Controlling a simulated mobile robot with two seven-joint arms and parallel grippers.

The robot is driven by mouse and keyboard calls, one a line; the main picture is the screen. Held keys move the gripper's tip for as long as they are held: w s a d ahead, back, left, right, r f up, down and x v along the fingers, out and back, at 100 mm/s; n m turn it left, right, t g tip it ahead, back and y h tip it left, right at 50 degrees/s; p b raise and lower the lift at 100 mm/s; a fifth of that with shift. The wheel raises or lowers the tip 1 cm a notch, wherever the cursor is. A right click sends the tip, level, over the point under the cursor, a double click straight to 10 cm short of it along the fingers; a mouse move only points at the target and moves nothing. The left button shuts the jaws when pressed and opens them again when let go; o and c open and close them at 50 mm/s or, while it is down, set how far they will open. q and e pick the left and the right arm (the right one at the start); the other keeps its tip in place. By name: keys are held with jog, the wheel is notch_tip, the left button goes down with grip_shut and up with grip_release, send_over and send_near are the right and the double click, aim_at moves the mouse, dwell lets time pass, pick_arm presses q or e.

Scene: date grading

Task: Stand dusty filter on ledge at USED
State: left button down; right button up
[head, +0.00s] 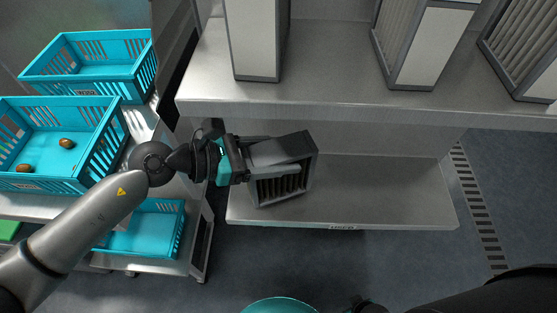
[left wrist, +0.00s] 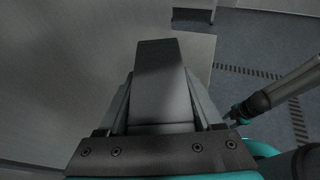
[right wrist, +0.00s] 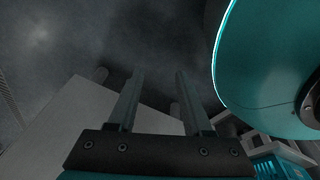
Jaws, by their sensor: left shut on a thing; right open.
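The dusty filter (head: 283,150) is a grey box-shaped frame with dark pleats showing on its near face. My left gripper (head: 245,162) is shut on it, and the filter is tilted in the head view. It is over the left part of the lower ledge (head: 385,190); I cannot tell whether it touches the ledge. A small label (head: 342,227), too small to read surely, is on the ledge's front edge. In the left wrist view the filter (left wrist: 162,85) sits between the two fingers. My right gripper (right wrist: 155,100) is open and empty in the right wrist view.
An upper shelf (head: 330,98) overhangs behind, carrying several pale filters (head: 428,45). Teal crates (head: 95,55) stand on a rack at the left, one with brown dates (head: 67,143). The ledge's right part is bare. A floor grate (head: 478,210) lies at the right.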

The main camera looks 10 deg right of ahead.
pick_arm(q)
jog(key=shift+f+b, duration=0.3)
jog(key=shift+f, duration=0.9)
pick_arm(e)
jog(key=shift+w+a, duration=0.3)
jog(key=shift+w, duration=0.25)
jog(key=shift+w+a, duration=0.3)
jog(key=shift+w, duration=0.25)
pick_arm(q)
jog(key=shift+f, duration=0.1)
pick_arm(e)
jog(key=shift+w, duration=0.1)
pick_arm(q)
jog(key=c, duration=0.5)
grip_release()
jog(key=shift+f, duration=0.1)
jog(key=o, duration=0.5)
jog(key=shift+c, duration=0.2)
pick_arm(e)
jog(key=shift+w+a, duration=0.1)
jog(key=shift+a, duration=0.05)
jog(key=shift+r, duration=0.15)
